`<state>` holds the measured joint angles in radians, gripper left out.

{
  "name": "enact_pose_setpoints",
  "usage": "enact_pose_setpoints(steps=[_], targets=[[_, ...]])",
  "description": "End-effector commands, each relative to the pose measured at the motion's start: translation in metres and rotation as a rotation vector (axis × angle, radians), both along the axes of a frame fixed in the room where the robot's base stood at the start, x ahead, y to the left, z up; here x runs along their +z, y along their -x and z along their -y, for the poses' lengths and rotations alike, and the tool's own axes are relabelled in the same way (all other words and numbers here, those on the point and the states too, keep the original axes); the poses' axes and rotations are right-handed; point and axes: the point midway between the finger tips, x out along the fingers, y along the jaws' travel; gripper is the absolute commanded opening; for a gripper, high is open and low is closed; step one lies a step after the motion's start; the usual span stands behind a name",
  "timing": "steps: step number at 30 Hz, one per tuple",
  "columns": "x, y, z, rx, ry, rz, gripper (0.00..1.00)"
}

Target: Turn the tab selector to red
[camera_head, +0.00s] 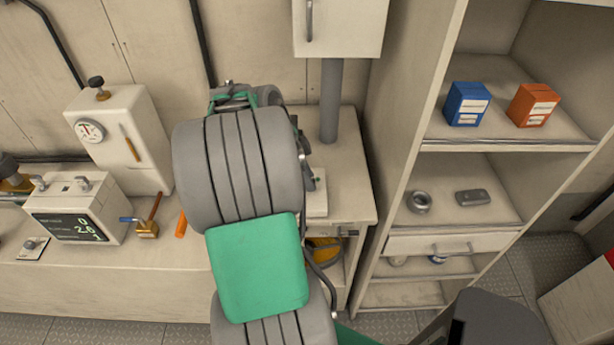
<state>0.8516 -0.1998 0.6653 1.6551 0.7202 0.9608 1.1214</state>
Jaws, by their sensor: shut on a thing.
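My grey and green arm fills the middle of the view and hides what lies behind it. My gripper's fingertips do not show, so I cannot see what they touch. I cannot make out a tab selector or any red setting on it. A pale box-like piece (317,195) shows just right of my arm on the bench; most of it is hidden, and I cannot tell whether it belongs to the selector.
At right, shelves hold a blue box (466,104), an orange box (533,105) and a grey ring (419,202). A grey post (331,100) stands behind my arm.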

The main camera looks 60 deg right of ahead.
Motion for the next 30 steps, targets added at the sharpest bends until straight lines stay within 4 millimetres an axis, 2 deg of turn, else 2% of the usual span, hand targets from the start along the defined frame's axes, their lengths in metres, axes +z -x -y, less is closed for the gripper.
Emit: enact_pose_setpoints(steps=[17, 30], targets=[[-0.0017, 0.0004, -0.0007, 0.056, 0.0, 0.0, 0.0], [-0.0043, 0.002, -0.0021, 0.386, 0.002, 0.001, 0.0]])
